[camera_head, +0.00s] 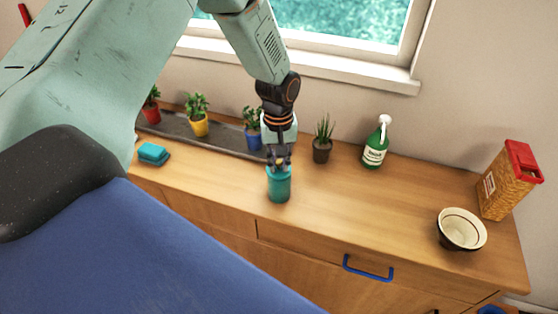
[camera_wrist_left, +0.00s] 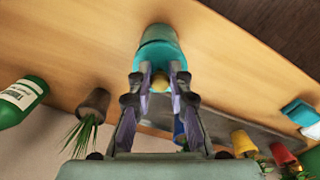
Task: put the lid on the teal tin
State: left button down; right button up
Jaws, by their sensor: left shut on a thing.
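The teal tin (camera_head: 279,188) stands upright near the front edge of the wooden counter; it also shows in the left wrist view (camera_wrist_left: 157,35). The lid (camera_wrist_left: 160,55), a lighter teal with a small yellowish knob (camera_wrist_left: 160,83), is at the top of the tin. My left gripper (camera_head: 279,164) points down over the tin, its fingers (camera_wrist_left: 160,78) shut on the lid's knob. I see no clear gap between lid and tin, but cannot tell whether the lid is fully seated. My right gripper is not in view.
Behind the tin, potted plants (camera_head: 200,122) stand along a dark tray (camera_head: 180,131). A dark-potted plant (camera_head: 321,150), green spray bottle (camera_head: 375,150), bowl (camera_head: 461,230) and red-topped box (camera_head: 508,185) stand to the right. A teal sponge (camera_head: 153,154) lies left.

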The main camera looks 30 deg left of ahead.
pick_arm(q)
jog(key=shift+s+d+r+p, duration=0.15)
jog(key=shift+d+p, duration=0.05)
jog(key=shift+p, duration=0.15)
dwell(0.4)
dwell(0.3)
jog(key=shift+f, duration=0.2)
dwell(0.5)
jog(key=shift+p, duration=0.4)
jog(key=c, duration=1.2)
grip_release()
jog(key=shift+o, duration=0.2)
